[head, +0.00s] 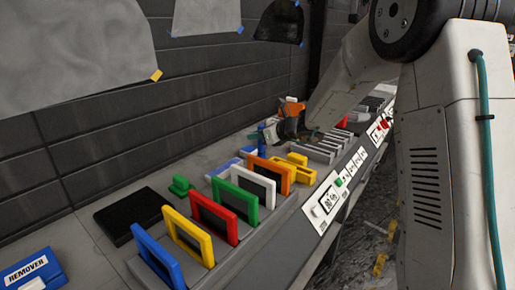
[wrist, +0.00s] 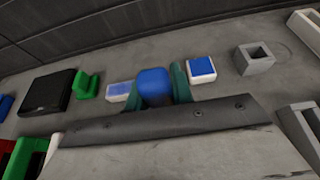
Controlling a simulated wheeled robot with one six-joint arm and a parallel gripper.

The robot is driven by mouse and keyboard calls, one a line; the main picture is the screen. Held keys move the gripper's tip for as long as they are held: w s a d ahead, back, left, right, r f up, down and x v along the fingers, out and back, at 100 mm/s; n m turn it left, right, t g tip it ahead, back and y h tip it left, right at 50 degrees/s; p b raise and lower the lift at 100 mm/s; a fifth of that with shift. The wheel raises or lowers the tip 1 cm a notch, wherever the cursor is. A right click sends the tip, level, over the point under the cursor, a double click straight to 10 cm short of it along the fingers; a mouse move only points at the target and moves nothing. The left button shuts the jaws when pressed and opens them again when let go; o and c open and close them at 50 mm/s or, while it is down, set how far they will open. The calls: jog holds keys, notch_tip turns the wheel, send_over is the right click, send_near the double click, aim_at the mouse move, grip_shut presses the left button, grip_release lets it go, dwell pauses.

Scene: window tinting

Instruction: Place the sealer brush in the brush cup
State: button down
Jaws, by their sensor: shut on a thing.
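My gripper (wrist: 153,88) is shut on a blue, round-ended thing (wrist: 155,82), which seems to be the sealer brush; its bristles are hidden. The two teal fingers stand on either side of it. In the head view my gripper (head: 287,131) is low over the far part of the bench, with the blue thing (head: 262,131) at its left. A grey, square, open-topped holder (wrist: 255,59) stands on the bench to the right in the wrist view, apart from the gripper. It may be the brush cup, but I cannot tell.
A white block with a blue top (wrist: 201,69) is close to the right finger. A green block (wrist: 88,86) and black pad (wrist: 49,91) lie left. Coloured frames, including a red one (head: 213,217), stand in a row nearer the camera. A blue REMOVER box (head: 33,271) is front left.

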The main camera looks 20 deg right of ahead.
notch_tip(320, 180, up, 3)
jog(key=shift+f, duration=0.1)
jog(key=shift+d+f, duration=0.2)
jog(key=shift+f, duration=0.05)
jog(key=w+d+f, duration=0.1)
jog(key=w+d, duration=0.2)
jog(key=w, duration=0.5)
jog(key=w+d+f, duration=0.2)
jog(key=w+d, duration=0.1)
jog(key=w, duration=0.4)
jog(key=w+d+r, duration=0.3)
jog(key=w+r, duration=0.2)
jog(key=w, duration=0.2)
jog(key=f, duration=0.9)
jog(key=shift+s+a+f, duration=0.2)
jog(key=shift+a+f, duration=0.05)
jog(key=shift+f, duration=0.1)
jog(key=shift+f, duration=0.1)
